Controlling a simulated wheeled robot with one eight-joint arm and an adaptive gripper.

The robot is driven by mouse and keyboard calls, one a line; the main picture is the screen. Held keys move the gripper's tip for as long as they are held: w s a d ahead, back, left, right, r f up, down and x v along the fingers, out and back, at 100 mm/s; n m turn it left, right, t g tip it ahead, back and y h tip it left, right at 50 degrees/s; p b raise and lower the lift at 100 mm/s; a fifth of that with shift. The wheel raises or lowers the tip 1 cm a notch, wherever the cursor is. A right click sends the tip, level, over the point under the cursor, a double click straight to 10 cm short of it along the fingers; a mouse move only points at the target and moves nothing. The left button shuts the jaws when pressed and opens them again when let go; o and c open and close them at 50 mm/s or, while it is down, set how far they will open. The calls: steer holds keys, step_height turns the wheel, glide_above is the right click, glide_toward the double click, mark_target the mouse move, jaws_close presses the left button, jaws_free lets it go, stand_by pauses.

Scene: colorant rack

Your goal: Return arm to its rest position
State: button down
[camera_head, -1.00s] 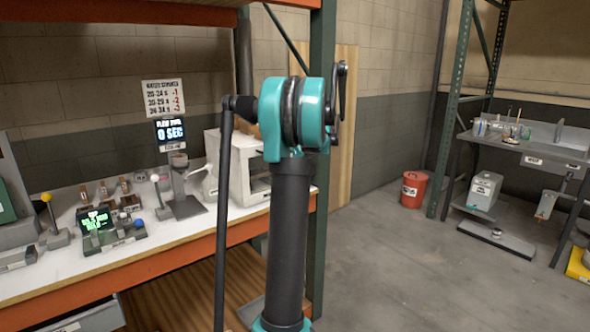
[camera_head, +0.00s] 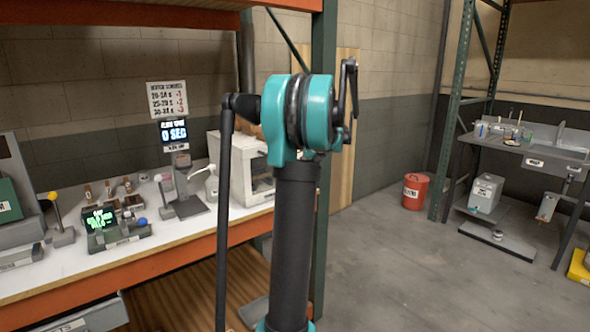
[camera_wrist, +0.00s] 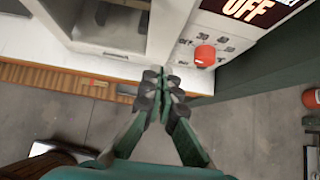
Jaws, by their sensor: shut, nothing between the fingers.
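My gripper (camera_wrist: 162,84) shows in the wrist view with its fingertips together and nothing between them. It hangs in front of the white shelf edge (camera_wrist: 95,66), near a box-shaped machine with a red knob (camera_wrist: 205,56) and a lit "OFF" display (camera_wrist: 247,8). In the head view my teal and black arm stands upright in the middle, and the gripper does not show there.
A green post stands just behind my arm. A red bucket (camera_head: 415,191) and a metal sink bench (camera_head: 540,152) are at right. Open floor (camera_head: 400,260) lies between.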

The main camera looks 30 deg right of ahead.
steer(key=v, duration=0.7)
steer(key=s+a+f+n+g, duration=0.15)
steer(key=a+f+n, duration=0.3)
steer(key=a, duration=0.45)
steer(key=s+a+f+n+g, duration=0.1)
steer(key=s+a+f+n, duration=0.1)
steer(key=a+f+n, duration=0.5)
steer(key=s+a+f+n+g, duration=0.15)
steer(key=a+n, duration=0.35)
steer(key=a, duration=0.6)
steer(key=s+a+f+n, duration=0.7)
steer(key=s+n, duration=0.2)
steer(key=s, duration=0.1)
steer(key=s+a+f+n, duration=0.8)
steer(key=s+n, duration=0.1)
steer(key=s, duration=0.1)
steer(key=shift+a+f+g+h, duration=0.25)
steer(key=shift+a+g+h, duration=0.05)
steer(key=shift+g+h, duration=0.1)
steer(key=shift+n, duration=0.25)
